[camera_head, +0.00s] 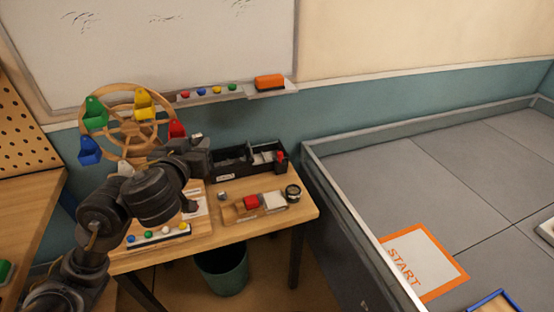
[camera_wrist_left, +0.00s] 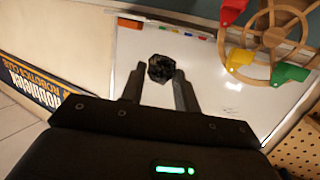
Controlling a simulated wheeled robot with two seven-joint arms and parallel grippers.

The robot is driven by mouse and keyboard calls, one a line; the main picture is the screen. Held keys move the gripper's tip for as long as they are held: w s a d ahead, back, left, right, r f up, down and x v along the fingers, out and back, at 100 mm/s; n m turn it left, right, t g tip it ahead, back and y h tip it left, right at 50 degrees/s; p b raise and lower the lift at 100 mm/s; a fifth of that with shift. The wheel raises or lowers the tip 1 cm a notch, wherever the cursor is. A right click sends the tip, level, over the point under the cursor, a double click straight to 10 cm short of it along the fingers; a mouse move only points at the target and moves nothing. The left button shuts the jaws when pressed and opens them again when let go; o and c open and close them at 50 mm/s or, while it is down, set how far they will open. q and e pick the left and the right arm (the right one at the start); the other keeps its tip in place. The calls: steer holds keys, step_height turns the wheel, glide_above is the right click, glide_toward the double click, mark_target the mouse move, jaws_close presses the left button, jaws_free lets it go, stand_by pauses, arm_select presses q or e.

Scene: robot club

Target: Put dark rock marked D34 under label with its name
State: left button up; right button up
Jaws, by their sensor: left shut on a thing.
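My left gripper (camera_head: 199,152) is raised above the back left of the wooden table (camera_head: 270,222), in front of the coloured wheel. In the left wrist view, the fingers (camera_wrist_left: 158,82) are shut on a dark, faceted rock (camera_wrist_left: 160,68) at their tips, with the whiteboard far behind it. No D34 marking can be read on the rock. In the head view I cannot clearly make out the rock. A white card (camera_head: 196,205) lies on a wooden board partly hidden by my arm; its writing is too small to read. My right gripper is not in view.
A black organizer box (camera_head: 233,161) stands at the table's back. A wooden tray (camera_head: 232,215) with a red block is at the right. Coloured balls (camera_head: 165,231) line the front left. The wooden wheel (camera_head: 130,125) stands behind my arm. A bin (camera_head: 222,274) is underneath.

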arm_select(q)
steer(key=shift+w+d+r, duration=0.1)
steer(key=shift+d+r, duration=0.1)
steer(key=shift+r, duration=0.4)
steer(key=w+d+f+m+h, duration=0.2)
steer(key=d+f+h, duration=0.1)
steer(key=d, duration=0.9)
steer(key=d+f+y, duration=0.1)
steer(key=d+f, duration=0.5)
steer(key=f, duration=0.3)
steer(key=a+f+n+g+y, duration=0.1)
steer(key=a+f+n+y, duration=0.3)
steer(key=f+y, duration=0.1)
steer(key=w+a+f+n+g+y, duration=0.1)
steer(key=a+f+n+y, duration=0.2)
steer(key=f, duration=0.4)
steer(key=n+y, duration=0.1)
steer(key=y, duration=0.1)
steer(key=shift+w+a+n+g+y, duration=0.2)
steer(key=shift+a+n+g+y, duration=0.2)
steer(key=shift+f, duration=0.1)
